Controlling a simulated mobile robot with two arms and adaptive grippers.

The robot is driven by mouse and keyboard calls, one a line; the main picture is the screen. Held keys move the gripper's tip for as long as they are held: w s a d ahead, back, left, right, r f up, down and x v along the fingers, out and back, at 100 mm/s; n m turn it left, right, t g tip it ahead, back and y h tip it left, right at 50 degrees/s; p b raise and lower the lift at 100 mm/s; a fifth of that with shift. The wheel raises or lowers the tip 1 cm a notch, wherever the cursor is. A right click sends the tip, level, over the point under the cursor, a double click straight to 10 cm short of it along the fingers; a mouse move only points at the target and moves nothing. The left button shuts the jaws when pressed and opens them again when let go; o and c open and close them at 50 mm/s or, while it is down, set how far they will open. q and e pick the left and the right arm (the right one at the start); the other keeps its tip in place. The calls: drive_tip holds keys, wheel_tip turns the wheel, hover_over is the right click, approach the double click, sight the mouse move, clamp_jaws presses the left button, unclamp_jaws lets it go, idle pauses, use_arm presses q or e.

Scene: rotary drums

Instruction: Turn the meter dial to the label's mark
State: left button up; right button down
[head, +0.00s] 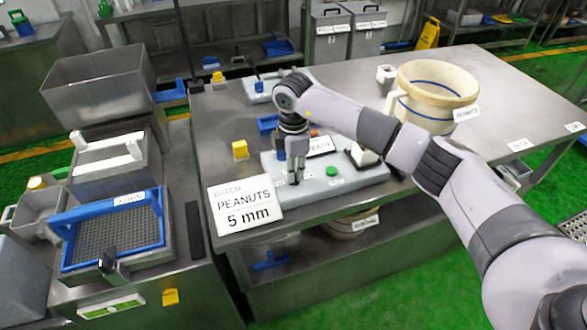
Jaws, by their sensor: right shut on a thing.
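A white label (243,206) reading "BATCH PEANUTS 5 mm" stands at the front left of the steel table. Beside it lies a grey control panel (345,181) with a green button and a small display reading "READY". My right gripper (294,180) points down at the left part of this panel, its fingers shut on the meter dial. The fingers cover the dial, so its pointer and scale cannot be read. My left gripper is not in view.
A cream tub (437,95) labelled peanuts stands behind my right arm. A yellow block (240,150) sits behind the label. A blue-framed sieve (112,230) is on the machine at left.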

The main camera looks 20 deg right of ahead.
drive_tip(key=shift+w, duration=0.1)
drive_tip(key=c, duration=1.6)
unclamp_jaws()
drive_tip(key=shift+c, duration=0.2)
wheel_tip(320, 180, up, 12)
